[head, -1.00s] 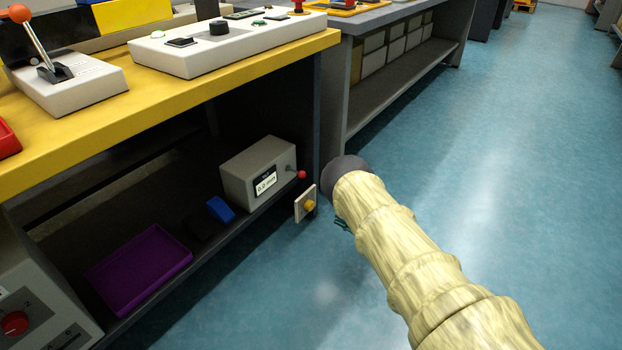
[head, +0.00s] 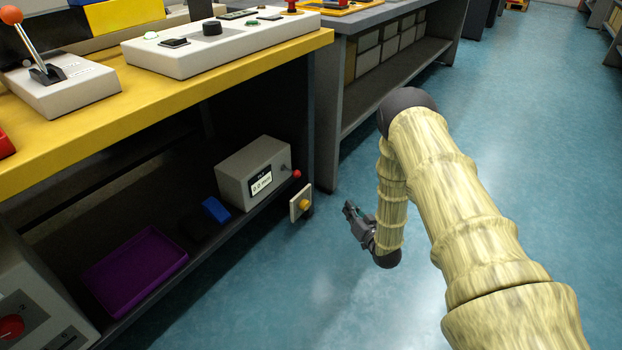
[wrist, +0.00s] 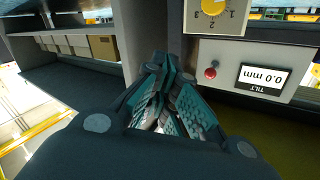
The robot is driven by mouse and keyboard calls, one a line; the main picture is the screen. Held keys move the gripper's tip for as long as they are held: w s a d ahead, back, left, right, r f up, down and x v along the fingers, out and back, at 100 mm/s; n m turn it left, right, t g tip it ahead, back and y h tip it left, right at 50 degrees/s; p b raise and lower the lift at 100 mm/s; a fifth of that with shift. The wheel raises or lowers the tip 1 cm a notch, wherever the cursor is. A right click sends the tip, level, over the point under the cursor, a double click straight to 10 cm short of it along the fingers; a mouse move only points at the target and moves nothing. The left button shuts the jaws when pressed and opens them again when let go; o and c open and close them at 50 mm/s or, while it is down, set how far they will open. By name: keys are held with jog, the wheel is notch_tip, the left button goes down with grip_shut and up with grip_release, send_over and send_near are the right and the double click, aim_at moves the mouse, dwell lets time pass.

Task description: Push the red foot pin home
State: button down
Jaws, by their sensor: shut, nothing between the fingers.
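The red foot pin (head: 297,174) shows as a small red ball on a short stem at the right end of a grey box (head: 240,180) on the low shelf. In the wrist view the red ball (wrist: 211,73) sits beside the box's display, which reads TILT 0.0 mm upside down. My gripper (head: 348,208) is to the right of the pin and lower in the head view, apart from it, over the blue floor. In the wrist view my gripper (wrist: 170,105) has its fingers together with nothing between them. How far the pin stands out is hard to tell.
A yellow knob on a pale plate (head: 300,203) is at the shelf's front edge, close below the pin. A purple tray (head: 133,270) and a blue block (head: 216,209) lie on the shelf. The yellow bench top (head: 150,105) overhangs. The floor to the right is clear.

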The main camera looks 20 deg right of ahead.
aim_at(295, 173)
jog(key=a+r+m+h, duration=0.1)
jog(key=a+r+m, duration=0.6)
jog(key=m, duration=0.7)
jog(key=shift+s+a+r+h, duration=0.2)
jog(key=shift+a+r+h, duration=0.2)
jog(key=shift+r, duration=0.45)
jog(key=shift+w, duration=0.1)
jog(key=w+a+f+b, duration=0.1)
jog(key=w+a+b, duration=0.2)
jog(key=w+b, duration=0.4)
jog(key=shift+w+a, duration=0.15)
jog(key=shift+w, duration=2.55)
jog(key=shift+f, duration=0.1)
